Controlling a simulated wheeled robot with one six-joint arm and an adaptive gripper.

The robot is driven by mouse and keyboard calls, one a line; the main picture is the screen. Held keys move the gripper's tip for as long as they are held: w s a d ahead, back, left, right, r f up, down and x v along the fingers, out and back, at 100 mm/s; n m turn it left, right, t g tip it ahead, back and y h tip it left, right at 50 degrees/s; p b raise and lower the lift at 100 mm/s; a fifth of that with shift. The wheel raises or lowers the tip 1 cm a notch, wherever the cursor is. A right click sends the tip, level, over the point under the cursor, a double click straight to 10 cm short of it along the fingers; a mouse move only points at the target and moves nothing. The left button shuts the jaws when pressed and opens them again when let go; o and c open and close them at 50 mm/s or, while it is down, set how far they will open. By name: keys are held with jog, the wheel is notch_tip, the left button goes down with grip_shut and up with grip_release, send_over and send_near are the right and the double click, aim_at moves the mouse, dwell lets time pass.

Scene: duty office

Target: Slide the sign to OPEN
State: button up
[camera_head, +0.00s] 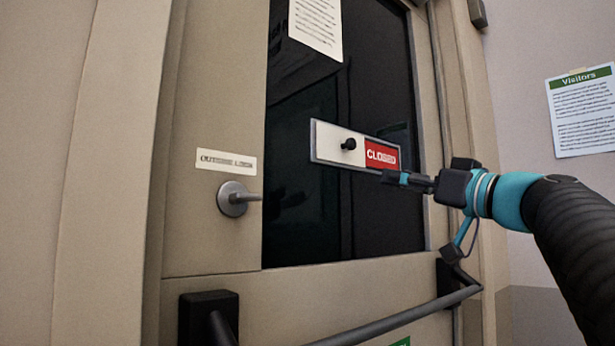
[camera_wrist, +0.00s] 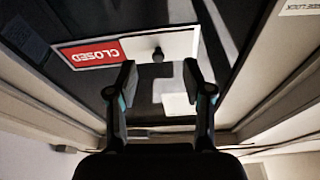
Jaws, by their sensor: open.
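The sliding sign (camera_head: 330,143) is a pale framed plate on the dark glass of the door. Its right part shows red with the word CLOSED (camera_head: 381,155). A black knob (camera_head: 348,144) sticks out of its white panel, left of the red part. In the wrist view the sign (camera_wrist: 180,42) has the red part at left and the knob (camera_wrist: 158,55) just beyond my fingertips. My gripper (camera_head: 397,179) is in front of the sign's lower right end in the head view. In the wrist view my gripper (camera_wrist: 160,78) is open and empty, its fingers apart on either side of the knob's line.
A push bar (camera_head: 400,319) crosses the door below. A paper notice (camera_head: 316,24) hangs above the sign. A Visitors poster (camera_head: 583,112) is on the right wall.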

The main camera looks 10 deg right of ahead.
aim_at(354, 144)
jog(key=shift+n+t+y, duration=0.5)
jog(key=shift+n+y, duration=0.1)
jog(key=w+a+r+p, duration=0.1)
jog(key=w+r, duration=0.2)
jog(key=w+a+r+p, duration=0.2)
jog(key=w, duration=0.1)
jog(key=w+a+r+p, duration=0.1)
jog(key=w+a+r, duration=0.1)
jog(key=w+r, duration=0.1)
jog(key=shift+w+r, duration=0.2)
jog(key=shift+r, duration=0.15)
jog(key=shift+w+a+r+p, duration=0.15)
jog(key=shift+w+a+p, duration=0.15)
jog(key=shift+w+p, duration=0.2)
grip_shut()
